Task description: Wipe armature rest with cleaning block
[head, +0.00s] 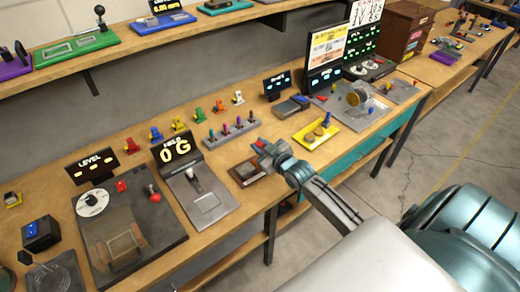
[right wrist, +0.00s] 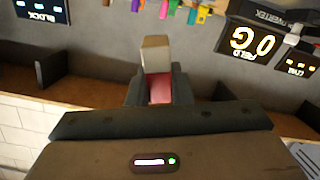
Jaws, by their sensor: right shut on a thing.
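My right gripper (head: 264,150) reaches in over the bench from the lower right and is shut on a small block, which I take to be the cleaning block. In the right wrist view the block (right wrist: 155,54) has a pale beige end and a pinkish-red part between the dark fingers. In the head view only a bit of red shows at the fingertips. A low brown tray-like piece (head: 240,173), possibly the armature rest, lies just left of and below the fingertips, partly hidden by the gripper. I cannot tell whether the block touches it. My left gripper is not in view.
The grey FIELD station (head: 208,207) stands to the left, with the LEVEL station (head: 130,245) beyond. A rack of colored pegs (head: 230,129) is behind the gripper. A yellow plate (head: 315,133) lies to the right. Bare wood shows along the bench's front edge.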

